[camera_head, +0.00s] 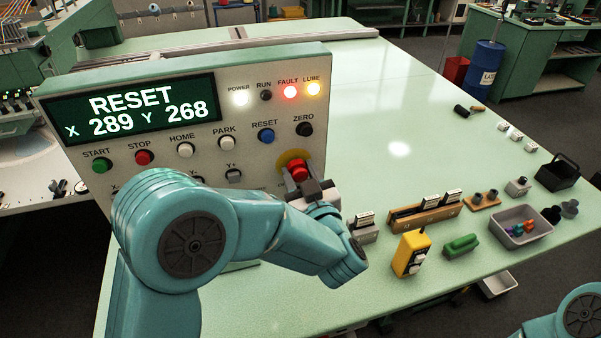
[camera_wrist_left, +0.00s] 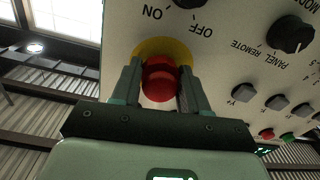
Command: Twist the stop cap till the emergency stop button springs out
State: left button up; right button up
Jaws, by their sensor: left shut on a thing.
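The red emergency stop cap (camera_head: 297,169) sits on a yellow ring (camera_head: 291,156) at the lower right of the control panel (camera_head: 245,75). My left gripper (camera_head: 308,186) reaches it from the front and is shut on the cap. In the left wrist view the gripper's two fingers (camera_wrist_left: 158,88) stand on either side of the red cap (camera_wrist_left: 160,68), with the yellow ring behind it (camera_wrist_left: 180,46). The panel's screen (camera_head: 135,112) reads RESET, X 289 Y 268. The fault lamp (camera_head: 290,91) glows red. My right gripper is out of view.
Right of the panel, the pale green table holds a yellow device (camera_head: 411,254), a green block (camera_head: 461,245), a wooden rack (camera_head: 425,213), a grey tray (camera_head: 519,226) of small coloured parts and a black basket (camera_head: 557,174). The table's middle is clear.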

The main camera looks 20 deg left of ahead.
pick_arm(q)
jog(key=shift+r+m, duration=0.2)
jog(key=shift+m, duration=0.3)
jog(key=o, duration=1)
jog(key=shift+o, duration=0.2)
jog(key=shift+s, duration=0.1)
jog(key=shift+d+f, duration=0.15)
jog(key=b+v, duration=0.4)
jog(key=v, duration=1.2)
jog(key=shift+s, duration=0.15)
